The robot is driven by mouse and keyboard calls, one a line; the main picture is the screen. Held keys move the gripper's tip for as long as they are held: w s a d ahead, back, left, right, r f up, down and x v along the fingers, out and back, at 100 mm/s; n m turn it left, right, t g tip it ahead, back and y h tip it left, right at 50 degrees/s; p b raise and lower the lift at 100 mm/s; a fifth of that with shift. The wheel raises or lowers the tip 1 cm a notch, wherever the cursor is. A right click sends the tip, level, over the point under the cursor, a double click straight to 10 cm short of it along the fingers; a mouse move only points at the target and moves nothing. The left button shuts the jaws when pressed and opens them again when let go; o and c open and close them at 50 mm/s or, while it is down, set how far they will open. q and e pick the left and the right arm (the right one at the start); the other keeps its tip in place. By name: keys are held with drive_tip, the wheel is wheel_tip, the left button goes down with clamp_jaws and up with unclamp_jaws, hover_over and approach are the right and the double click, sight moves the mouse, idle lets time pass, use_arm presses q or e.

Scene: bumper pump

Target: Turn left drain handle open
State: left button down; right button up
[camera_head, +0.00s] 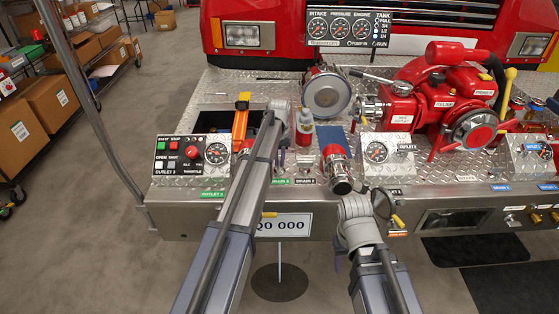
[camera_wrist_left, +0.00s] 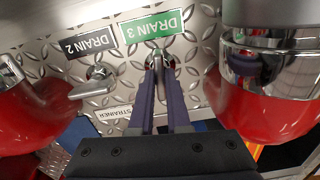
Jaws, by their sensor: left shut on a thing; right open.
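The left drain handle is a small metal lever (camera_wrist_left: 158,56) by the green DRAIN 3 label (camera_wrist_left: 152,25) in the left wrist view. My left gripper (camera_wrist_left: 161,72) is shut on it, and its fingers hide most of the lever. In the head view my left gripper (camera_head: 281,152) reaches down to the panel above the green label (camera_head: 281,181). The other drain handle (camera_wrist_left: 93,84), by the DRAIN 2 label (camera_wrist_left: 89,42), stands free beside it. My right gripper (camera_head: 384,205) is open at the panel's front edge, away from the drain handles.
Red and chrome outlet fittings flank the handles in the left wrist view, one at right (camera_wrist_left: 265,90) close to my fingers. In the head view a control box (camera_head: 190,155) stands left, a gauge box (camera_head: 387,152) right, and a red pump (camera_head: 450,100) behind. A bottle (camera_head: 304,128) stands behind.

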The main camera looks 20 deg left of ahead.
sight(279, 162)
use_arm(q)
drive_tip(key=shift+n, duration=0.6)
drive_tip(key=c, duration=0.9)
unclamp_jaws()
drive_tip(key=shift+r, duration=0.15)
wheel_tip(279, 162, up, 8)
drive_tip(key=p, duration=0.8)
drive_tip(key=shift+f, duration=0.2)
drive_tip(key=shift+f, duration=0.1)
